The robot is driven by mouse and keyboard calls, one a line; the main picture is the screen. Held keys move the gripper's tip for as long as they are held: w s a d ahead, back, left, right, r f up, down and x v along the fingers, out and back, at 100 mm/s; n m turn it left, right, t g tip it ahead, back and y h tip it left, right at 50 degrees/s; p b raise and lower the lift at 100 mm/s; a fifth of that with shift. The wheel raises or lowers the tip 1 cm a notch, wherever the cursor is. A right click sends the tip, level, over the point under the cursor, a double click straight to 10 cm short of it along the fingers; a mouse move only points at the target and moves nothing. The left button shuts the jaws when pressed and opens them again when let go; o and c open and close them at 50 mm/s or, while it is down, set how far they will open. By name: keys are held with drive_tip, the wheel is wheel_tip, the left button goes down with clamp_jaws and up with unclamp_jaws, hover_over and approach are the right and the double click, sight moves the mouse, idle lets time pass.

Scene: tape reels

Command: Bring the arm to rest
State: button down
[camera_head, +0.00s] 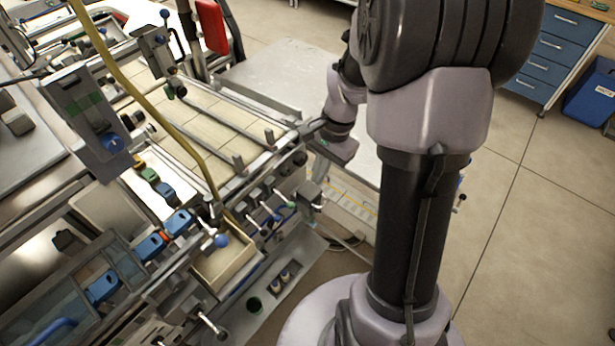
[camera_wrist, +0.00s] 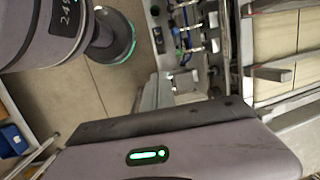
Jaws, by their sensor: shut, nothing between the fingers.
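My arm rises from my base and folds over, its dark joints and lilac links filling the right middle of the head view. My gripper (camera_head: 314,128) is small there, at the end of the lilac wrist, close to the right end of the machine's rails. It is shut and empty. My upper links partly cover the wrist. The wrist view shows my lilac wrist housing with a green light across the bottom, and my base with a green ring at upper left. The fingertips are not clear in that view.
A machine (camera_head: 205,125) with rails, a tiled bed, blue-handled parts and levers fills the left. A pale metal table (camera_head: 275,75) stands behind the wrist. A blue drawer cabinet (camera_head: 553,50) and blue bin (camera_head: 592,95) are at upper right. Open floor (camera_head: 535,220) lies at right.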

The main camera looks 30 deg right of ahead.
drive_tip(key=shift+s+d+r, duration=0.25)
drive_tip(key=shift+s+r, duration=0.05)
drive_tip(key=shift+r, duration=0.25)
drive_tip(key=shift+s+d+r, duration=0.2)
drive_tip(key=shift+s+r, duration=0.1)
drive_tip(key=shift+r, duration=0.2)
drive_tip(key=s+a+r+n+t+b, duration=0.2)
drive_tip(key=s+a, duration=0.4)
drive_tip(key=a, duration=0.3)
drive_tip(key=s+a+r+n+t+b, duration=0.3)
drive_tip(key=s+a+r+n+b, duration=0.1)
drive_tip(key=a+r+n, duration=0.3)
drive_tip(key=shift+s+a+t+b, duration=0.3)
drive_tip(key=shift+s+a+b, duration=0.1)
drive_tip(key=shift+s+a, duration=0.5)
